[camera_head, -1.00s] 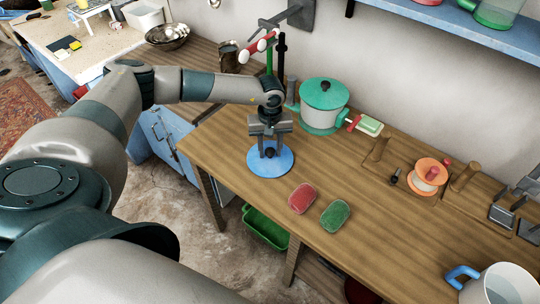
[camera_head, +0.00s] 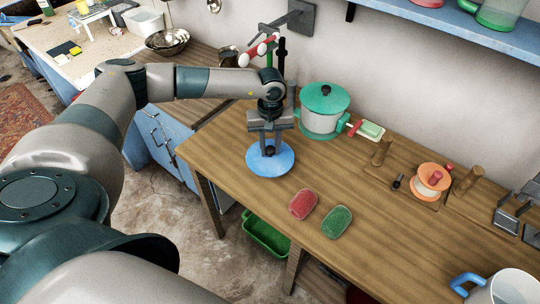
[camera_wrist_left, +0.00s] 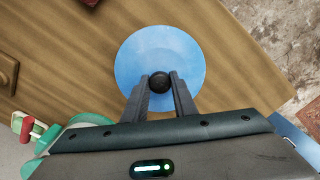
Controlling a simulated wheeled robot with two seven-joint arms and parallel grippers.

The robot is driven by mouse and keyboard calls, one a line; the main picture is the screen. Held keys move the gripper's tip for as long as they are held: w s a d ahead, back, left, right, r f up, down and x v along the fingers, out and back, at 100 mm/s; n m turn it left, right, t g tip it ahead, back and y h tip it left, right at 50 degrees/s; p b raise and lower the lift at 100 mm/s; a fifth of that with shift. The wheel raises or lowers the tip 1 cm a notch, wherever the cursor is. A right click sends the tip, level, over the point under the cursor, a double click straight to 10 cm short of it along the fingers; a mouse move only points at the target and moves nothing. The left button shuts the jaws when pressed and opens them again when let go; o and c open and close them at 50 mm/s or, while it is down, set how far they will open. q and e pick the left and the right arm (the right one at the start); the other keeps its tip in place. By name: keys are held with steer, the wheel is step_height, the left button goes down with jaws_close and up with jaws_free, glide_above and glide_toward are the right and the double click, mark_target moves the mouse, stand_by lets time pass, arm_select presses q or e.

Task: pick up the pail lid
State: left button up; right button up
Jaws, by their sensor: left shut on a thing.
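The pail lid is a blue disc (camera_head: 270,161) with a dark round knob, at the left part of the wooden counter in the head view. It also shows in the left wrist view as a blue disc (camera_wrist_left: 178,52). My left gripper (camera_head: 268,148) comes down over the lid and is shut on its knob. In the left wrist view the two fingers of my left gripper (camera_wrist_left: 161,84) are on either side of the knob. Whether the lid is clear of the counter I cannot tell. My right gripper is not in view.
A pot with a green lid (camera_head: 325,96) stands behind to the right. A red sponge (camera_head: 303,203) and a green sponge (camera_head: 336,221) lie in front. An orange spool (camera_head: 432,178) and a white mug (camera_head: 503,288) are farther right. The counter between is clear.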

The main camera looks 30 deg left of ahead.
arm_select(q)
steer(key=s+d+r+b, duration=0.2)
steer(key=d+r+b, duration=0.2)
steer(key=d+r, duration=0.3)
steer(key=d, duration=0.4)
steer(key=shift+s+d+r+b, duration=0.2)
steer(key=shift+r+b, duration=0.15)
steer(key=s+d+r+m, duration=0.3)
steer(key=s+m, duration=0.5)
steer(key=s, duration=0.3)
steer(key=shift+d+r, duration=0.2)
steer(key=shift+d, duration=0.45)
steer(key=shift+w+d, duration=0.1)
